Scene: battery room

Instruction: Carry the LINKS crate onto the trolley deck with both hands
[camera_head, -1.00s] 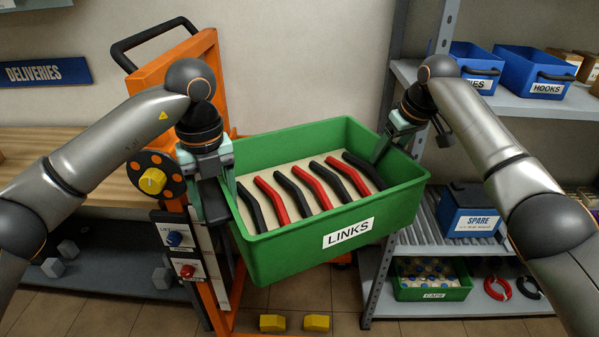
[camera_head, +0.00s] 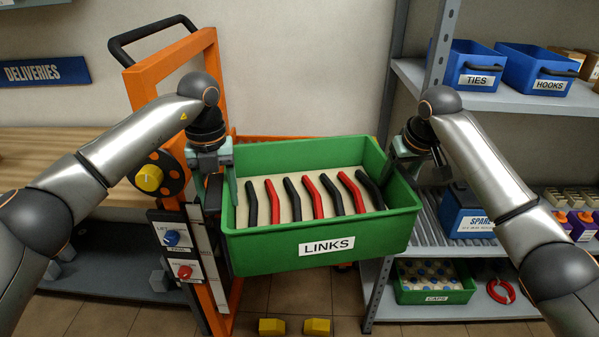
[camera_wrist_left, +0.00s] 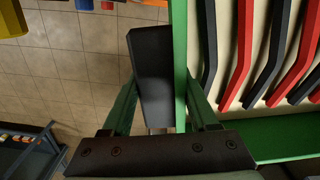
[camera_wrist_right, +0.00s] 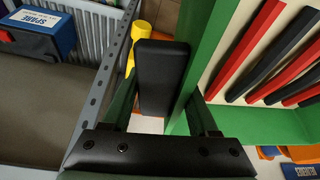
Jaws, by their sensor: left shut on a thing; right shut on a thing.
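The green LINKS crate (camera_head: 300,250) hangs in the air between my grippers, nearly square to me in the head view. It holds several red and black bent bars on a pale liner. My left gripper (camera_head: 226,188) is shut on the black handle (camera_wrist_left: 153,75) at its left end. My right gripper (camera_head: 394,168) is shut on the black handle (camera_wrist_right: 160,75) at its right end. The orange trolley frame (camera_head: 213,75) with its black push handle stands behind and left of the crate. The crate hides much of the trolley, and I cannot make out its deck clearly.
A grey shelf rack (camera_head: 372,290) stands close at the right, with blue TIES (camera_head: 476,80) and HOOKS (camera_head: 540,84) bins, a blue SPARE box (camera_head: 468,222) and a green CAPS crate (camera_head: 440,296). A wooden bench (camera_head: 50,150) is at the left. Yellow blocks (camera_head: 318,327) are on the floor.

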